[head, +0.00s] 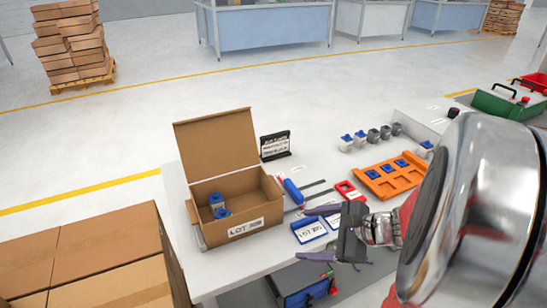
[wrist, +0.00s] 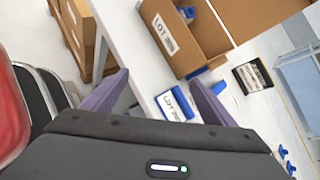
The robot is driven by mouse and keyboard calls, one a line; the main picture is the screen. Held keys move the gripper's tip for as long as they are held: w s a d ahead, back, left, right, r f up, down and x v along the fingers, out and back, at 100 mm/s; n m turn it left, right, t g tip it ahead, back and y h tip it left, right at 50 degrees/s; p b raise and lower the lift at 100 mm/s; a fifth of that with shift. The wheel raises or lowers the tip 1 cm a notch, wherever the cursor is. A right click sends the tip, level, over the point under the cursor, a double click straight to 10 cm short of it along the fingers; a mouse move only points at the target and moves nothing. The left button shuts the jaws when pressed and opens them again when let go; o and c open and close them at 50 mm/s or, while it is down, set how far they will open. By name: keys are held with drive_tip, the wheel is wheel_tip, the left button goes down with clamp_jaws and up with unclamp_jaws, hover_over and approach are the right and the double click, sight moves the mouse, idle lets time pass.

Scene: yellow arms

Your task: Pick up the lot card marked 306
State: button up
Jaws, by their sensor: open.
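A blue-framed lot card (head: 309,231) lies on the white table in front of the open carton; in the wrist view this card (wrist: 174,105) reads "LOT 30" with an unclear last digit. My gripper (head: 305,234) is open and empty, its purple fingers reaching out on either side of the card in the head view. In the wrist view my gripper (wrist: 157,78) has its fingers apart, the card lying near the right finger, partly hidden by it. A second blue-edged card (head: 333,217) shows beside the upper finger, partly covered. I cannot tell whether the fingers touch anything.
The open carton (head: 263,190), with a lot label and blue-topped parts inside, stands at the left. Also on the table are a red-framed item (head: 348,190), a blue-handled tool (head: 293,191), a black sign (head: 275,146) and an orange tray (head: 384,188). A blue bin (head: 307,292) is below.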

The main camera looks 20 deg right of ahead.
drive_tip(key=s+d+f+m+t+h, duration=0.1)
drive_tip(key=d+f+m+t+h, duration=0.1)
drive_tip(key=d+m, duration=0.4)
drive_tip(key=s+d+f+m+t+h, duration=0.1)
drive_tip(key=s+d+m+t+h, duration=0.1)
drive_tip(key=d+m, duration=0.4)
drive_tip(key=d+h, duration=0.1)
drive_tip(key=d, duration=0.4)
drive_tip(key=shift+s+f+t+h, duration=0.3)
drive_tip(key=shift+f+t+h, duration=0.1)
drive_tip(key=shift+w, duration=0.15)
drive_tip(key=shift+x, duration=4.2)
drive_tip(key=shift+f, duration=0.1)
drive_tip(key=shift+x, duration=2.55)
drive_tip(key=shift+a, duration=0.1)
drive_tip(key=shift+c, duration=0.4)
